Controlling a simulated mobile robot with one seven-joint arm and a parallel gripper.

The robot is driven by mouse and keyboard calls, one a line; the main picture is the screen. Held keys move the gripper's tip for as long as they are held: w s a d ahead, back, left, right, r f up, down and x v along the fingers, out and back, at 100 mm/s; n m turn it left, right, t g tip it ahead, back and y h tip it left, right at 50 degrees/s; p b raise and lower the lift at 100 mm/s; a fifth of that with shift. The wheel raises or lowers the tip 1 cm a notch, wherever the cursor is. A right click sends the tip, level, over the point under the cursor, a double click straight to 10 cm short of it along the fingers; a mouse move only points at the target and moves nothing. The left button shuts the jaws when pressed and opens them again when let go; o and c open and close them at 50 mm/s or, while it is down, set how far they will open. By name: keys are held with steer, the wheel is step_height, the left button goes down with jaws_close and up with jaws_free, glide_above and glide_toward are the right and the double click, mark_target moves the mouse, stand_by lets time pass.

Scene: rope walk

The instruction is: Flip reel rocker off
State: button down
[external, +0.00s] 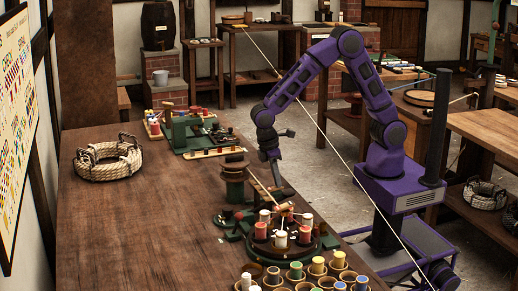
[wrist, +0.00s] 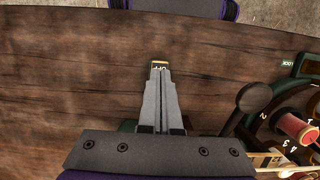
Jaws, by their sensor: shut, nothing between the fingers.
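In the wrist view, my gripper (wrist: 160,78) is shut and empty. Its fingertips are right at a small dark plate (wrist: 159,65) with pale lettering and an orange edge, which appears to be the rocker's end. The fingers cover most of it; I cannot tell whether they touch it or which way the rocker is tilted. Bits of green (wrist: 127,126) show beside the fingers. In the external view, my gripper (external: 284,190) points down over the table's right edge, behind the round spool stand (external: 262,252). The rocker cannot be made out there.
A dark ball-headed lever (wrist: 253,97) and a red spool (wrist: 296,130) stand to the right in the wrist view. A tall reel (external: 235,180) stands left of my gripper. The table's left middle (external: 140,225) is clear.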

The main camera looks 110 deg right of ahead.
steer(key=shift+w+f, duration=0.3)
steer(key=shift+w, duration=0.45)
steer(key=shift+r, duration=0.1)
steer(key=p+v, duration=0.5)
steer(key=v, duration=0.9)
steer(key=shift+s+b, duration=0.1)
steer(key=shift+b, duration=0.25)
steer(key=shift+s+r+b, duration=0.35)
steer(key=shift+s+b, duration=0.1)
steer(key=shift+b, duration=0.3)
